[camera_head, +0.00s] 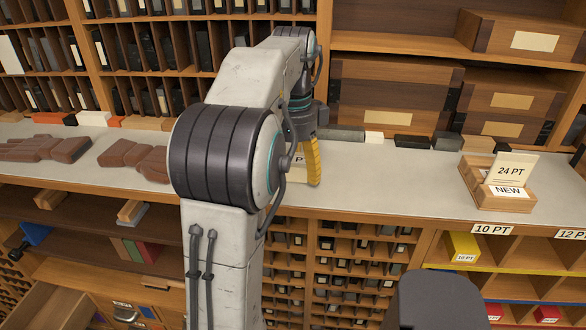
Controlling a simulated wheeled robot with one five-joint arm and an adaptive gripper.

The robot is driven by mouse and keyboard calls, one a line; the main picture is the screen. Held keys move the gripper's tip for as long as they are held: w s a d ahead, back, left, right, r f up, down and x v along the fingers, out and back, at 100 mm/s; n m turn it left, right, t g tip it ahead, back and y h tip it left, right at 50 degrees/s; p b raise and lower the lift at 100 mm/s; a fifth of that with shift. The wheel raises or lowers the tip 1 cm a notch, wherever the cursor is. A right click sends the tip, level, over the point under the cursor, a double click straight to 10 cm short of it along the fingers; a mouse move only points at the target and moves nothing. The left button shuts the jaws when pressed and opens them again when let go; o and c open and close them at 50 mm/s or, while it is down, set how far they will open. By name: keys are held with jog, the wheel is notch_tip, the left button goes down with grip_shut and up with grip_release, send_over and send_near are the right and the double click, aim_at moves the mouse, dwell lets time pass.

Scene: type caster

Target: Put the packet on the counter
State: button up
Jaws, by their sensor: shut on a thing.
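My gripper (312,180) is at the middle of the picture, just above or at the pale grey counter (375,180). One yellow finger shows; the other is hidden behind my arm. The gripper is shut on a packet (298,172), a pale piece with part of a printed label showing. Most of the packet is hidden by my arm and the finger. I cannot tell whether its lower edge touches the counter.
A small wooden box (478,191) with cards marked 24 PT and NEW stands on the counter at right. Brown blocks (48,148) lie at left. Several small dark and pale blocks line the back edge. Bare counter lies right of my gripper. Shelves and cubbies stand above and below.

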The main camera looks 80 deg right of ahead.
jog(key=o, duration=1.3)
jog(key=shift+c, duration=0.2)
